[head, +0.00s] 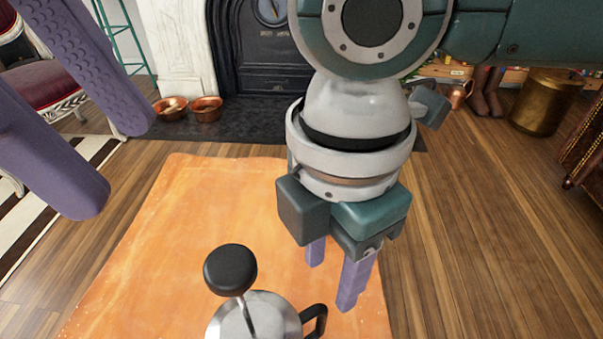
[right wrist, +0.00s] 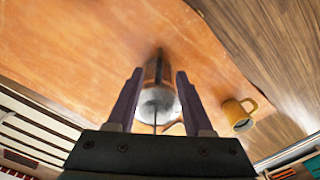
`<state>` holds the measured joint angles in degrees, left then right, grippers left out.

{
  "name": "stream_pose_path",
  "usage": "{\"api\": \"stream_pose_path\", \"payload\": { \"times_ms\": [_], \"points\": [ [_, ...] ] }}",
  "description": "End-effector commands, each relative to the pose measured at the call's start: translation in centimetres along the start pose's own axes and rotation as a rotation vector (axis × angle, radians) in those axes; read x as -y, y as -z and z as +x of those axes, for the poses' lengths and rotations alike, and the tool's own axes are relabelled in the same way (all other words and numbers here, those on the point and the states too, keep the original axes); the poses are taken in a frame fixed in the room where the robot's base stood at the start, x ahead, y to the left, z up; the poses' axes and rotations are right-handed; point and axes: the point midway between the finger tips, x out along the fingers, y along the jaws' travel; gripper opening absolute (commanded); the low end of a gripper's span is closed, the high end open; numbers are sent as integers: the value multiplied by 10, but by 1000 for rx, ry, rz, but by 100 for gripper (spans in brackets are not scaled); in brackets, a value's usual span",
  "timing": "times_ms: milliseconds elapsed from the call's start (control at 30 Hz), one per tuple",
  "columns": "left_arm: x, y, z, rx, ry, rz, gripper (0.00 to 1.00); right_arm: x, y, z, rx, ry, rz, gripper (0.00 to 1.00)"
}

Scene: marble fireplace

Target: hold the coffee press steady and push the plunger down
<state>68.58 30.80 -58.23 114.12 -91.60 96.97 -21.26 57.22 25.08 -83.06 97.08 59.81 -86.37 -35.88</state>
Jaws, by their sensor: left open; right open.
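The coffee press (head: 262,318) stands upright at the bottom edge of the head view, its lower part cut off. Its round black plunger knob (head: 230,269) sits well above the steel lid on a bare rod, so the plunger is up. Its black handle (head: 316,318) points right. My left gripper (head: 112,163) is open and empty at the upper left, away from the press. My right gripper (head: 333,278) is open and empty, fingers pointing down, beyond and right of the press. In the right wrist view the press (right wrist: 158,103) appears between the open fingers, not gripped.
The press is on an orange wooden table (head: 200,215) with free room beyond it. A yellow mug (right wrist: 238,114) stands near the table's edge in the right wrist view. A fireplace (head: 265,55), copper bowls (head: 206,109) and a brass bin (head: 545,102) are farther back on the floor.

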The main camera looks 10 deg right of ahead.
Motion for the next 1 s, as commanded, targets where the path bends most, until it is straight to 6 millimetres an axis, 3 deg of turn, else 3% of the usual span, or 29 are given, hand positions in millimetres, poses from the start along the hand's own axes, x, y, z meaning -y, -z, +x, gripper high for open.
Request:
{"api": "stream_pose_path", "payload": {
  "times_ms": [333, 500, 767, 1000],
  "points": [
    [0, 0, 0, 0, 0, 0, 50, 0, 1, 59, 0, 1, 2, 51],
    [0, 0, 0, 0, 0, 0, 50, 0, 1, 71, 0, 1, 0, 51],
    [0, 0, 0, 0, 0, 0, 50, 0, 1, 73, -1, -1, 0, 51],
    [0, 0, 0, 0, 0, 0, 50, 0, 1, 72, 0, -1, 1, 26]
  ]
}}
